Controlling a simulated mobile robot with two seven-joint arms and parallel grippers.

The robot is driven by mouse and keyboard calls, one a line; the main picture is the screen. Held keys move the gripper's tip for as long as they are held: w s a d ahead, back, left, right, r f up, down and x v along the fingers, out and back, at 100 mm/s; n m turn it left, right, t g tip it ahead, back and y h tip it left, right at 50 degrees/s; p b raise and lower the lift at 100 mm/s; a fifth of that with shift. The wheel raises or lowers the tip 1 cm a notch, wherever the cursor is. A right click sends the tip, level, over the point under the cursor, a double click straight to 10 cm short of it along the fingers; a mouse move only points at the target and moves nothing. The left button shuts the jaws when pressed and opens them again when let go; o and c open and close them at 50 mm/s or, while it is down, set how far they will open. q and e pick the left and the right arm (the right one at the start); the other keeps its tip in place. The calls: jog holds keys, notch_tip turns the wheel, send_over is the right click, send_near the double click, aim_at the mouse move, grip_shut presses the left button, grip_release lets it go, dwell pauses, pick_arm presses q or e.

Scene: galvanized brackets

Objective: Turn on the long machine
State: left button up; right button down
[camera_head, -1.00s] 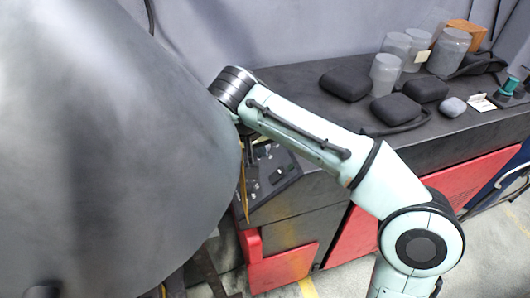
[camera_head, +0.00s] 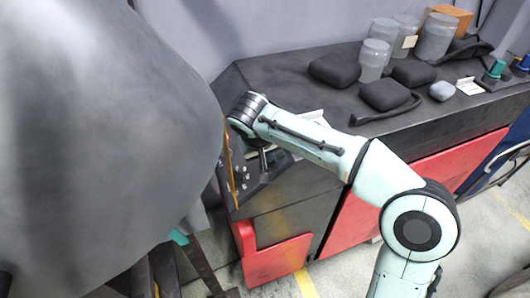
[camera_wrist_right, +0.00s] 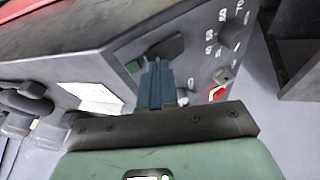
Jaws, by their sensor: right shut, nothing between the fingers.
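The long machine (camera_head: 300,212) is a dark bench with red lower panels. Its sloped control panel (camera_head: 238,180) is at the left end, partly hidden by my right arm and a large grey shape. My right gripper (camera_head: 265,165) points down over this panel. In the right wrist view, my right gripper (camera_wrist_right: 157,68) is shut and empty, its tips close to a dark raised piece (camera_wrist_right: 165,48) on the panel; contact is unclear. Right of the tips are a red-lit switch (camera_wrist_right: 217,92), dark knobs (camera_wrist_right: 230,35) and white markings. My left gripper is not in view.
A large grey rounded shape (camera_head: 90,130) fills the left of the head view. Dark pouches (camera_head: 334,70), clear jars (camera_head: 374,58) and an orange-brown box (camera_head: 449,16) stand on the machine's top. A yellow floor line (camera_head: 305,284) runs in front.

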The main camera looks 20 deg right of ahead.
jog(key=shift+d+f+y, duration=0.25)
jog(key=shift+d+y, duration=0.05)
jog(key=shift+d, duration=0.15)
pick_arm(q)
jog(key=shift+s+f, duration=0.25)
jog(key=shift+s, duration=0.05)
pick_arm(e)
jog(key=shift+s, duration=0.15)
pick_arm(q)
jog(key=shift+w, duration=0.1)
pick_arm(e)
jog(key=shift+a, duration=0.15)
jog(key=shift+a, duration=0.15)
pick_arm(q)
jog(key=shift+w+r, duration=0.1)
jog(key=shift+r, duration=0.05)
pick_arm(e)
jog(key=shift+a, duration=0.6)
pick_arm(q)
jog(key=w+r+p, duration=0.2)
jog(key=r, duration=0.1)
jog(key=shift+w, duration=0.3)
pick_arm(e)
jog(key=v, duration=1.3)
jog(key=shift+r, duration=0.15)
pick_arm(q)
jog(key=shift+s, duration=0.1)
pick_arm(e)
jog(key=shift+d, duration=0.1)
